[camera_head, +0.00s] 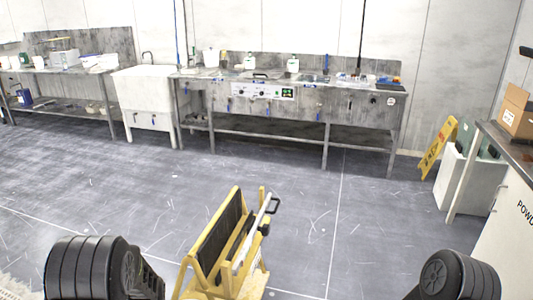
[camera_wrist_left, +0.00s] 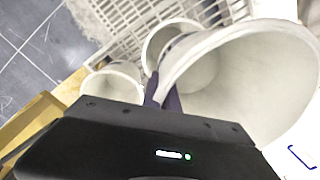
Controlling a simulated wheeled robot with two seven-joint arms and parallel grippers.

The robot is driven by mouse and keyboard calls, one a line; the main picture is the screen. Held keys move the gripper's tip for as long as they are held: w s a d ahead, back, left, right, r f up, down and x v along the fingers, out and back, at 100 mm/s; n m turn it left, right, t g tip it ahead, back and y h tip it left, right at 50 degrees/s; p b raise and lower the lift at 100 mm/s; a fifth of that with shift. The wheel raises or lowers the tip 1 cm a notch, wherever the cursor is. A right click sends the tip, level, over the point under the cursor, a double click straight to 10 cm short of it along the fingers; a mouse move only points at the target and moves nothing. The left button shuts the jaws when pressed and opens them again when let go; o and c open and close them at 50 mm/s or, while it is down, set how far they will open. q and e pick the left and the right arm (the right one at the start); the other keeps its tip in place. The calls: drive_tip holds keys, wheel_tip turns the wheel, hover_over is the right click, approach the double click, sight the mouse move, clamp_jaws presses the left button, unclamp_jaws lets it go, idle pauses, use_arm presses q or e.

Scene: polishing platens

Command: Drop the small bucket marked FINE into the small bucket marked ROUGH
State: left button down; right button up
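In the left wrist view my left gripper (camera_wrist_left: 161,96) has its dark fingertips on either side of the wall of a white bucket (camera_wrist_left: 245,75), which looms large and tilted at the right. The fingers look closed on its rim. Two other white buckets are in view beyond the fingers: one at the left (camera_wrist_left: 117,80) and one behind at the middle (camera_wrist_left: 170,40). No FINE or ROUGH marking is readable, so I cannot tell which bucket is which. Neither gripper shows in the head view, and the right gripper is not seen at all.
A white grating (camera_wrist_left: 125,25) lies behind the buckets. A steel bench (camera_head: 290,95) and white sink (camera_head: 145,95) line the far wall. A yellow floor sign (camera_head: 437,147) stands at right.

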use_arm(q)
drive_tip(key=shift+f+b, duration=0.7)
drive_tip(key=shift+f, duration=0.6)
drive_tip(key=c, duration=1.6)
unclamp_jaws()
drive_tip(key=shift+r, duration=0.1)
drive_tip(key=r, duration=0.7)
drive_tip(key=shift+w+d+r, duration=0.1)
drive_tip(key=shift+d+r, duration=0.2)
drive_tip(key=shift+d, duration=0.05)
